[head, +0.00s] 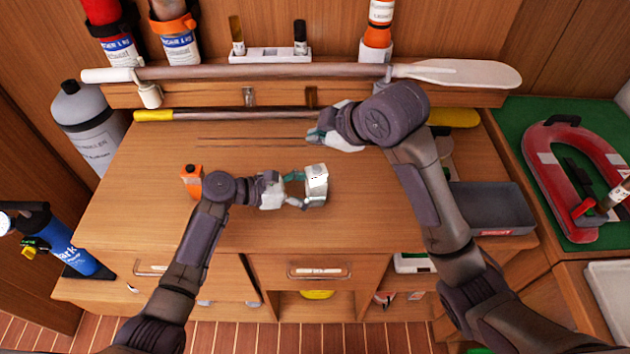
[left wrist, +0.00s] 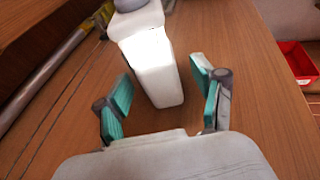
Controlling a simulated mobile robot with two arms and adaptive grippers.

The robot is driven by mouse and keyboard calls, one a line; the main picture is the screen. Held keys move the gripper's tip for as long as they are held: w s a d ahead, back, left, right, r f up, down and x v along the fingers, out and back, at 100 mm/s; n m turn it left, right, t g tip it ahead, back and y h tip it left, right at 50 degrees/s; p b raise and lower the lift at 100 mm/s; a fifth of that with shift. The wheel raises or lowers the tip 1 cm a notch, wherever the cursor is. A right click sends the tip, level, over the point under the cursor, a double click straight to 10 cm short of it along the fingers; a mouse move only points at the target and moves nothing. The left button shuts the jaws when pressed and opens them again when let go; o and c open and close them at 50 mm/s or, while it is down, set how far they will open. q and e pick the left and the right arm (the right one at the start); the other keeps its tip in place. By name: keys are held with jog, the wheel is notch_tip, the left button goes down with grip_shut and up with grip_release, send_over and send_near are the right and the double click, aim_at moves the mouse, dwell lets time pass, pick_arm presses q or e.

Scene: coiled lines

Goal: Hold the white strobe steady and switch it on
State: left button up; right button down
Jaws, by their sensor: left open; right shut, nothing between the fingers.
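The white strobe (head: 317,180) stands on the wooden desk top right of my left gripper (head: 299,189). In the left wrist view the strobe (left wrist: 155,75) has a grey top and a bright white face; I cannot tell if that is its own light. My left gripper's green-padded fingers (left wrist: 160,98) are open, one on each side of its lower end, with gaps visible. My right gripper (head: 322,137) is shut and empty, farther back above the desk. I cannot make out a switch on the strobe.
An orange object (head: 191,181) stands left on the desk. A paddle (head: 455,73) lies along the raised back ledge, and a yellow-ended pole (head: 155,115) lies below it. A grey tray (head: 490,208) is at the right. The desk in front of the strobe is clear.

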pick_arm(q)
jog(key=shift+a, duration=0.1)
jog(key=v, duration=1.2)
jog(key=shift+s, duration=0.1)
